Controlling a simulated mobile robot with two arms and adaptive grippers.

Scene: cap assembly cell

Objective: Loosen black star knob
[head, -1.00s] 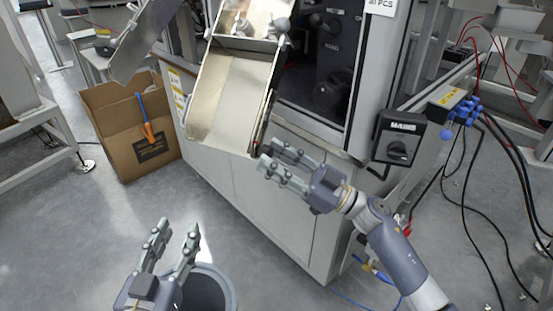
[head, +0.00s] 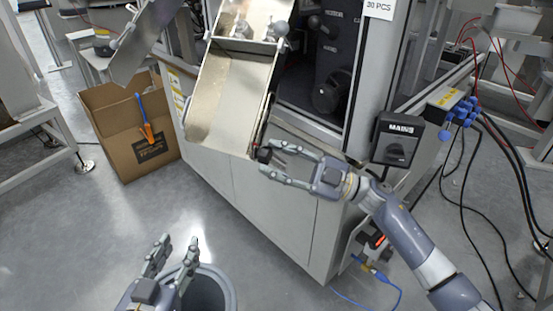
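A small black knob (head: 264,154) sits at the lower right edge of the metal chute (head: 228,97); its star shape is too small to make out. My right gripper (head: 268,159) is open, with its fingertips right at the knob, one finger above and one below it. I cannot tell whether they touch it. My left gripper (head: 177,248) is open and empty at the bottom of the view, far below the chute.
The machine cabinet (head: 290,200) stands behind my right gripper, with a black mains switch box (head: 397,140) to the right. A cardboard box (head: 118,150) with an orange and blue tool stands left. A dark round bin (head: 226,290) is beside my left gripper.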

